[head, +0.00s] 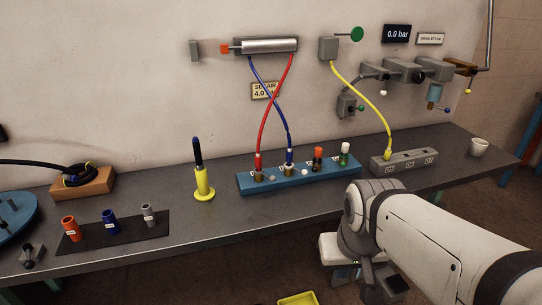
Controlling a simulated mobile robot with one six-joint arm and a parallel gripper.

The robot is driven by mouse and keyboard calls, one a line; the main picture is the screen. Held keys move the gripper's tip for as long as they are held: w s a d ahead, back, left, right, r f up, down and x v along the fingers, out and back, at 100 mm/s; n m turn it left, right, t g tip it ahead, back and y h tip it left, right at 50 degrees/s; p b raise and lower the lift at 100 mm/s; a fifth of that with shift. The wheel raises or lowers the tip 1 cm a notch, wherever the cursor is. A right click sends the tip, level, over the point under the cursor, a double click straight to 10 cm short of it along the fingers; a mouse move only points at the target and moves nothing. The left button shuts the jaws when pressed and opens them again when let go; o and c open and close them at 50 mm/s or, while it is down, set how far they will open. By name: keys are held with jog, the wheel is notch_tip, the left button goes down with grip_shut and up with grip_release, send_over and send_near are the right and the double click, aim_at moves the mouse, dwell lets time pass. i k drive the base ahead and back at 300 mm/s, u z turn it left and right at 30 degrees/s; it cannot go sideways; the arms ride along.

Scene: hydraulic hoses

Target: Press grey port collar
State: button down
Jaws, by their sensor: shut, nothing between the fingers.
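A grey block (404,161) with labelled ports sits on the bench at right. A yellow hose (371,98) plugs into its left end. A blue manifold (254,185) lies left of it, with a red hose (267,120) and a blue hose (284,118) in its two left ports. A small grey cylinder (148,215) stands on a black mat. I cannot tell which part is the grey port collar. My gripper (385,285) is shut and empty, low in front of the bench; its fingertips are hard to make out.
Orange (71,228) and blue (110,221) cylinders share the black mat (105,236). A yellow stand with a dark rod (201,178) is left of the manifold. A white cup (478,147) stands at far right. A yellow tray (298,299) is below the bench.

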aim_at(272, 178)
jog(key=z, duration=0.15)
jog(key=i, duration=0.95)
jog(key=u, duration=0.05)
